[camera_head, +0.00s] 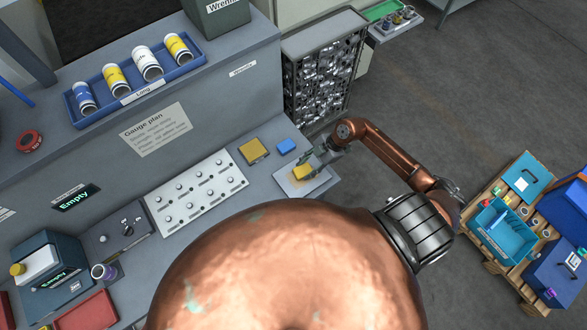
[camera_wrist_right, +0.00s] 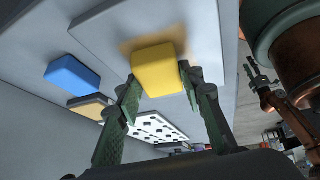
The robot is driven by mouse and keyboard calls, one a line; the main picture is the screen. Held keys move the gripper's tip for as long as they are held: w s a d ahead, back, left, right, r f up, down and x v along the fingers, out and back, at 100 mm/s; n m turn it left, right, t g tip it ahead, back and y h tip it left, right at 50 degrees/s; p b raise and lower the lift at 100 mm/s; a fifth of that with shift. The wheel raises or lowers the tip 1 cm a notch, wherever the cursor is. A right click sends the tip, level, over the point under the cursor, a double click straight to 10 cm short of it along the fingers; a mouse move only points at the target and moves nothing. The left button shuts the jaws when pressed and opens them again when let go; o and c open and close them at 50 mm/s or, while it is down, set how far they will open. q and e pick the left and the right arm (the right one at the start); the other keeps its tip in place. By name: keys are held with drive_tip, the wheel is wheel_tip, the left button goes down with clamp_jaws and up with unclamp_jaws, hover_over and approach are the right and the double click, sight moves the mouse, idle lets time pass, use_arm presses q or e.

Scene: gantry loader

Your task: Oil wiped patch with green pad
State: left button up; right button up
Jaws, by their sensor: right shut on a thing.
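My right gripper (camera_head: 311,164) is shut on a yellow pad (camera_head: 302,172). In the right wrist view the yellow pad (camera_wrist_right: 158,70) sits between the two fingertips (camera_wrist_right: 160,78), against a pale plate (camera_wrist_right: 190,25). A brownish smear (camera_wrist_right: 134,45) shows on the plate beside the pad. In the head view the plate (camera_head: 318,186) lies at the right end of the grey bench. A blue pad (camera_head: 286,145) lies just behind the plate, and it also shows in the right wrist view (camera_wrist_right: 73,75). I see no green pad. My left gripper is out of view.
A yellow-topped square in a dark frame (camera_head: 253,150) lies left of the blue pad. A white panel with several knobs (camera_head: 196,191) is further left. A blue tray (camera_head: 130,100) holds several cans. A wooden cart with boxes (camera_head: 520,225) stands on the floor at right.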

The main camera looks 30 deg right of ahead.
drive_tip(key=a+p, duration=0.1)
drive_tip(key=a, duration=0.1)
drive_tip(key=a+p, duration=0.1)
drive_tip(key=a, duration=0.1)
drive_tip(key=a+p, duration=0.1)
drive_tip(key=a, duration=0.1)
drive_tip(key=shift+s+a+r, duration=0.15)
drive_tip(key=shift+s+a, duration=0.05)
drive_tip(key=shift+s, duration=0.15)
wheel_tip(320, 180, up, 2)
drive_tip(key=shift+r+p, duration=0.15)
drive_tip(key=shift+p, duration=0.8)
drive_tip(key=shift+r+p, duration=0.55)
drive_tip(key=shift+p, duration=0.2)
wheel_tip(320, 180, up, 4)
drive_tip(key=p, duration=0.4)
drive_tip(key=shift+r+p, duration=0.2)
drive_tip(key=shift+p, duration=0.15)
